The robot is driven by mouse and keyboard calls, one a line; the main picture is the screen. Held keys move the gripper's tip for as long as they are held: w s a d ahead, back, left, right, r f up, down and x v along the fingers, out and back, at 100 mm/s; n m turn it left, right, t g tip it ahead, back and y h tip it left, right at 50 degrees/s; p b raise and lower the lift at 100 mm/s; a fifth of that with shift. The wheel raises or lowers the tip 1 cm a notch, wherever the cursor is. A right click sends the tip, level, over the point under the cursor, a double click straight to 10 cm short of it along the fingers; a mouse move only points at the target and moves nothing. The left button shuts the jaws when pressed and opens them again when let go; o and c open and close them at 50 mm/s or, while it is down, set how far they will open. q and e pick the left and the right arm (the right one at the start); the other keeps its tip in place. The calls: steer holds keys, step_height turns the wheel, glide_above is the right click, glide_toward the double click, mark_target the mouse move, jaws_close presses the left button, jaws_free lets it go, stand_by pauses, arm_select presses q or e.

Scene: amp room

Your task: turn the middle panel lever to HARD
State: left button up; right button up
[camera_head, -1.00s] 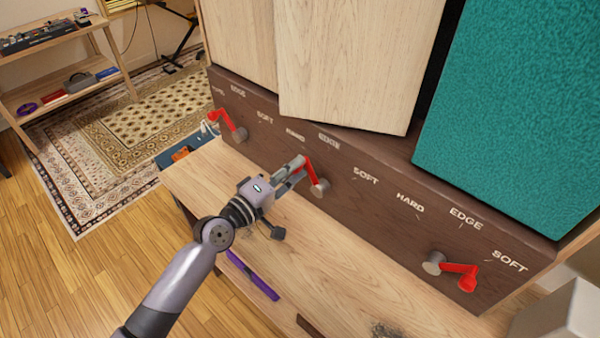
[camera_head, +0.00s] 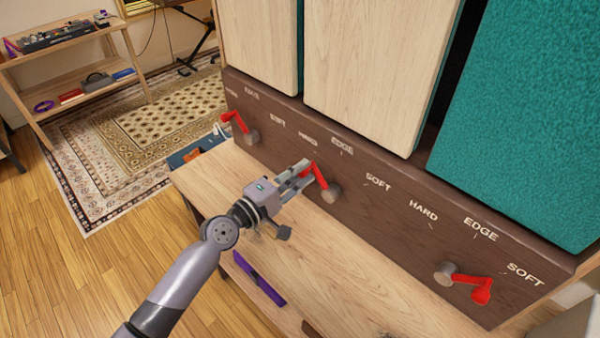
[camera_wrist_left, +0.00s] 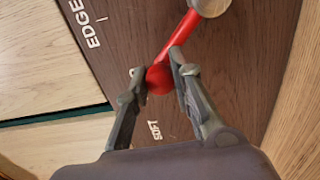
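The middle lever (camera_head: 319,177) is a red crank on a grey pivot on the dark brown panel strip (camera_head: 390,222). It points up and left from its pivot, near the HARD label (camera_head: 308,138) and left of EDGE. My left gripper (camera_head: 307,170) is at its handle end. In the left wrist view the red knob (camera_wrist_left: 159,79) sits between the two fingertips, which look closed in on it from both sides. The EDGE label (camera_wrist_left: 92,27) is left of the lever there, and HARD is not visible. My right gripper is out of view.
A left red lever (camera_head: 235,122) and a right red lever (camera_head: 472,285) sit on the same strip. Wood and teal panels (camera_head: 520,120) stand above it. A wooden bench top (camera_head: 350,265) runs below my gripper. Shelves (camera_head: 80,100) stand far left.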

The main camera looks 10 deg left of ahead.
arm_select(q)
steer(key=o, duration=0.5)
steer(key=shift+v, duration=6.1)
steer(key=shift+d, duration=0.1)
